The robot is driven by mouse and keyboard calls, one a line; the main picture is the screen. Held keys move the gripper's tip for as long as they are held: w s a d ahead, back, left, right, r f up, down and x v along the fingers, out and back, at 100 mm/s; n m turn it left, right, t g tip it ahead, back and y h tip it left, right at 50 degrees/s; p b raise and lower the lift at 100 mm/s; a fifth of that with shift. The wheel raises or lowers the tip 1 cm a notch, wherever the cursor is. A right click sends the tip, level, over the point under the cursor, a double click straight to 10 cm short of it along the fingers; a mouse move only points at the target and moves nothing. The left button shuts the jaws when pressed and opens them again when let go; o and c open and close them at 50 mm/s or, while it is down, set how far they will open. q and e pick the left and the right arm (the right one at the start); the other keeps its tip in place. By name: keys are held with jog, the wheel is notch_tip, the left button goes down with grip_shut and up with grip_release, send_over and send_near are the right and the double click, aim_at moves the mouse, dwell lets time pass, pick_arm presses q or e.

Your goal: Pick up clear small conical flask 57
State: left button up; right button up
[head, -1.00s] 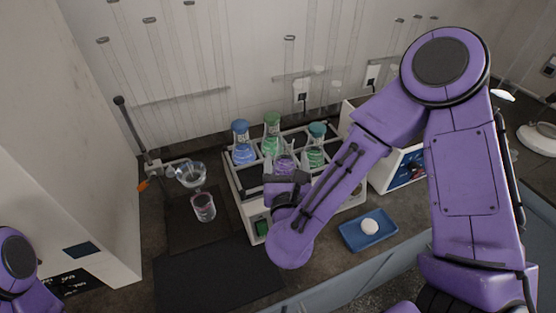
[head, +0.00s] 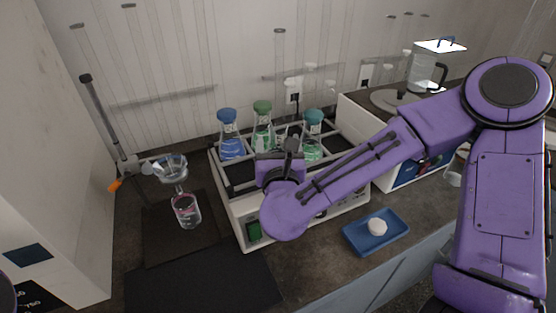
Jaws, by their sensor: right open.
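Several conical flasks stand in the rack of the white shaker (head: 232,210): a blue-capped flask with blue liquid (head: 231,147), a green-capped one (head: 263,137), and a teal-capped one with green liquid (head: 312,148). A small clear flask with pink liquid (head: 186,211) stands on the dark mat at the left, below a glass funnel. I cannot read a 57 on any of them. My right gripper (head: 287,151) is open over the front middle of the rack. Its fingers are mostly hidden, and it covers what stands behind it. My left gripper is out of view.
The glass funnel (head: 172,168) hangs from a stand (head: 105,125) with an orange-handled clamp. A blue tray (head: 375,233) holding a white round piece lies right of the shaker. A white box-like device stands behind my right arm. The front black mat (head: 205,285) is clear.

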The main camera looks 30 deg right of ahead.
jog(key=p+x, duration=0.2)
jog(key=x, duration=0.3)
jog(key=shift+d+f, duration=0.1)
jog(key=shift+w+f, duration=0.1)
jog(key=shift+w, duration=0.05)
grip_shut()
